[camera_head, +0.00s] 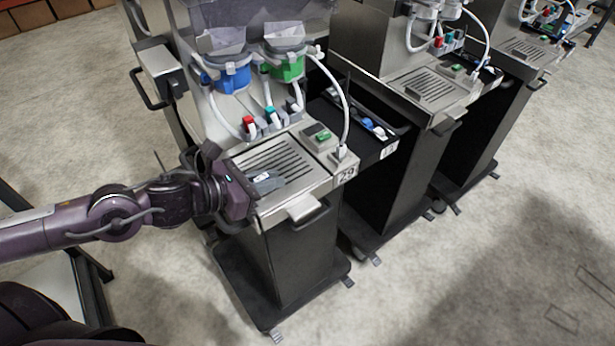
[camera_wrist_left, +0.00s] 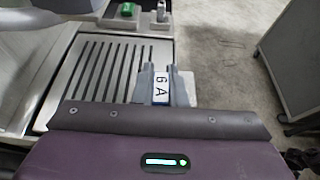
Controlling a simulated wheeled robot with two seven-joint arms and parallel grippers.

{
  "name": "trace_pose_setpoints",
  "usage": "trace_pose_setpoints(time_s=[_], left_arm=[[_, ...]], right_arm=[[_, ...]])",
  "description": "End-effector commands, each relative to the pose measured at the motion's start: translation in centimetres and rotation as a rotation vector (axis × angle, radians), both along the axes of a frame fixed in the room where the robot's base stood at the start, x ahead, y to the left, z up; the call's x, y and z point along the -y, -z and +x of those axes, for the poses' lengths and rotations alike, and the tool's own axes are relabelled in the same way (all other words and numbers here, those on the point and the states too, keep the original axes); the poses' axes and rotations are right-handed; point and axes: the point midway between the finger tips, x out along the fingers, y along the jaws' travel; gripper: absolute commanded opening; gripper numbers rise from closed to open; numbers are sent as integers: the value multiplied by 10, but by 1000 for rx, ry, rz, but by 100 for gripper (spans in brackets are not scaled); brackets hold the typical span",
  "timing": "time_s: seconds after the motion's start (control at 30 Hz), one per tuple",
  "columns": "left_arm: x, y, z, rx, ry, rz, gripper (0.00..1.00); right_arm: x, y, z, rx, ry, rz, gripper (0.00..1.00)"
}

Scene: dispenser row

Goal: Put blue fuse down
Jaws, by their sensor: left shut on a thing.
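The fuse (camera_wrist_left: 160,90) shows a white face marked "6 A" with a little blue at its lower edge in the left wrist view. My left gripper (camera_wrist_left: 163,78) is shut on it, with one grey finger on each side. In the head view my left gripper (camera_head: 266,181) is over the slotted drip grate of the front dispenser, near the front edge. Whether the fuse touches the surface below, I cannot tell. My right gripper is not in view.
The slotted grate (camera_head: 281,157) is bare. A green switch (camera_head: 322,136) and a white hose stand at its right. A black tray (camera_head: 388,150) with small blue and white parts (camera_head: 368,123) lies beyond. More dispensers stand further right. The floor in front is clear.

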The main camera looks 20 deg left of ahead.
Motion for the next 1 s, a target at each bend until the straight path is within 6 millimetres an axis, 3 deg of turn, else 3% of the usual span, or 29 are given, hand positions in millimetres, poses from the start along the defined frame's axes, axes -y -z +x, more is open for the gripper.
trace_pose_setpoints(time_s=[0.23,0.43,0.8,1.0], left_arm=[[11,0,13,9,4,1,0],[17,-4,27,7,-9,-4,0],[49,-4,62,3,0,-2,0],[57,-3,71,2,3,-2,0]], right_arm=[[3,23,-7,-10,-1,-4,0],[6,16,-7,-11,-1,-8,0],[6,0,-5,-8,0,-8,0],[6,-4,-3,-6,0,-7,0]])
